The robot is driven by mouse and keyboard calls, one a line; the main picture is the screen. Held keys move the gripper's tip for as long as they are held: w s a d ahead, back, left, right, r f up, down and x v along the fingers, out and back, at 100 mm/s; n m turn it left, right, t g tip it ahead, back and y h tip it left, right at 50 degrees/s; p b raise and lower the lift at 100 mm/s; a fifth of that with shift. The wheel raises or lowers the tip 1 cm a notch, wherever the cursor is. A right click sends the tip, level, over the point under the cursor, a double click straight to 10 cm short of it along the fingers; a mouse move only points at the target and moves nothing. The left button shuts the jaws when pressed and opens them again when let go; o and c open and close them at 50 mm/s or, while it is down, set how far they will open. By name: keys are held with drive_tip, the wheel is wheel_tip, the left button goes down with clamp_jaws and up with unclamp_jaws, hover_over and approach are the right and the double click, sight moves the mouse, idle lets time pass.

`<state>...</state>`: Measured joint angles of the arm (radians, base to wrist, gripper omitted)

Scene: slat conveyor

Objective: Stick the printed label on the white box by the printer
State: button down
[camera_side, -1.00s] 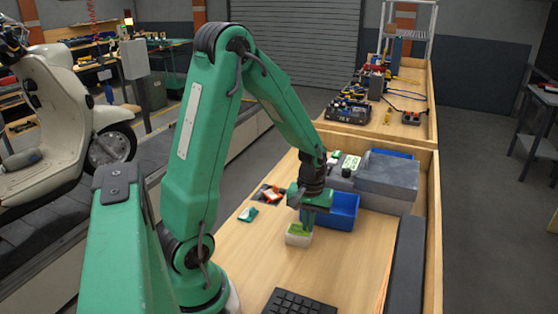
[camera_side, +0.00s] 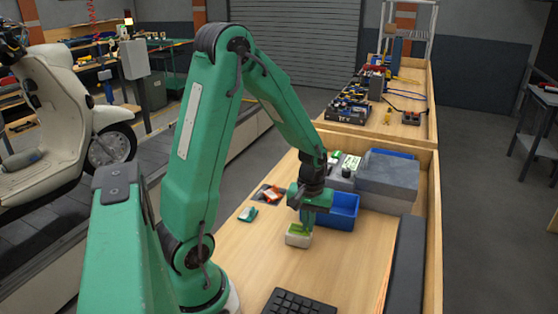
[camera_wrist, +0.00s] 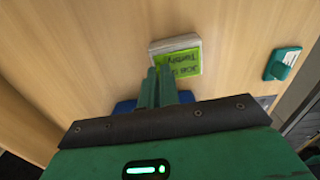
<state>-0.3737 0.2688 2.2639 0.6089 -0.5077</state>
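The white box (camera_side: 297,240) sits on the wooden bench top, in front of the blue bin. In the wrist view the white box (camera_wrist: 154,47) has a bright green label (camera_wrist: 186,62) with dark print lying over most of its top. My gripper (camera_side: 302,229) points down at the box in the side view. In the wrist view my gripper's fingers (camera_wrist: 158,74) are together, with their tips over the label's near left edge. I cannot tell whether the fingertips pinch the label or only touch it. A grey machine (camera_side: 341,180), likely the printer, stands behind the bin.
The blue bin (camera_side: 345,222) is close behind my gripper. A large grey block (camera_side: 387,177) stands at the back right. A green-and-white item (camera_side: 248,214) and an orange-and-white item (camera_side: 271,194) lie to the left. A black keyboard (camera_side: 298,303) is in front. Bench between is clear.

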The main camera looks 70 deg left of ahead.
drive_tip(key=shift+f, duration=0.4)
idle(1.5)
drive_tip(key=c, duration=1.2)
unclamp_jaws()
drive_tip(key=shift+o, duration=0.2)
drive_tip(key=shift+r, duration=0.15)
drive_tip(key=shift+r, duration=3.4)
drive_tip(key=shift+r, duration=0.1)
